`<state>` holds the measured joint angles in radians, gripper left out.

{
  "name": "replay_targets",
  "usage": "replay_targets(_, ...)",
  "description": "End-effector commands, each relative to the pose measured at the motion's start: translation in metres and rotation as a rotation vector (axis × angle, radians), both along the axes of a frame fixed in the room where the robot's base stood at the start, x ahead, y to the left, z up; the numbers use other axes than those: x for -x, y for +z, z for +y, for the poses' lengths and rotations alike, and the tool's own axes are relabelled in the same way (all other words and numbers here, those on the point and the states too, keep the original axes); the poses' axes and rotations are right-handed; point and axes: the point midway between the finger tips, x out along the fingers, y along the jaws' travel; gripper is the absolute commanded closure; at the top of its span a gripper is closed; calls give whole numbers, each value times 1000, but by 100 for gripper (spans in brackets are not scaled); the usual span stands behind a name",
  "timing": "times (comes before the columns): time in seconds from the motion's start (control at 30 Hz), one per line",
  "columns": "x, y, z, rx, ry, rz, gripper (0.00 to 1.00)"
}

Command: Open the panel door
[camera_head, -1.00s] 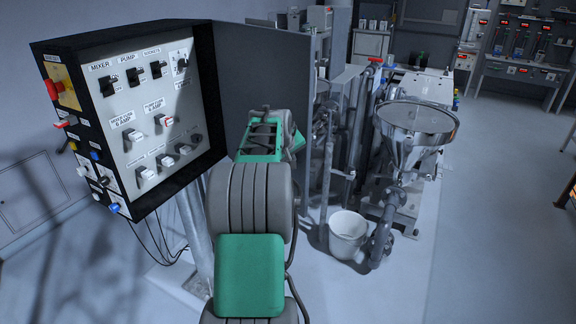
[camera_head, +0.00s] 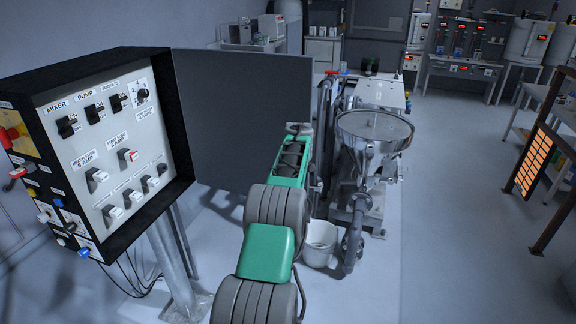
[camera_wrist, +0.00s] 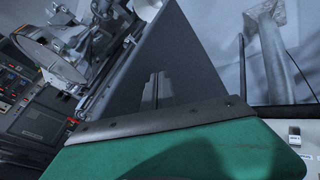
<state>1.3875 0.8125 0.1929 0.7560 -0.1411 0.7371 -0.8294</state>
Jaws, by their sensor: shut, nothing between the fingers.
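The panel door (camera_head: 240,110) is a flat dark grey sheet on the right edge of the black control panel box (camera_head: 175,130). It stands wide open, swung out to the right, and the white switch face (camera_head: 105,150) is uncovered. In the head view, my arm reaches toward the door's right part, and my gripper's fingers cannot be made out there. In the wrist view, the door (camera_wrist: 195,75) fills the middle. My gripper (camera_wrist: 155,88) shows as narrow, shut, empty fingers in front of the door's face. I cannot tell whether they touch it.
A metal hopper (camera_head: 372,135) and a white bucket (camera_head: 320,243) stand right of my arm. The panel's post (camera_head: 172,255) and hanging cables are at lower left. An orange-lit rack (camera_head: 535,160) stands at far right. The floor between hopper and rack is clear.

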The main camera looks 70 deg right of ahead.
Motion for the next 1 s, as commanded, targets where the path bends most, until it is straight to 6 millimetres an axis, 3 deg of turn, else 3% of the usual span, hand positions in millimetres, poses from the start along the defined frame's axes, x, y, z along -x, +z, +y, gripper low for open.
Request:
replay_targets(0.43, -6, -3, 6, 1, 7, 0, 100)
replay_targets(0.7, -4, -11, 43, 5, 4, -1, 100)
replay_targets(0.8, 10, 24, 56, 7, -1, -1, 100)
replay_targets(1.0, 27, 63, 80, 3, 1, 0, 100)
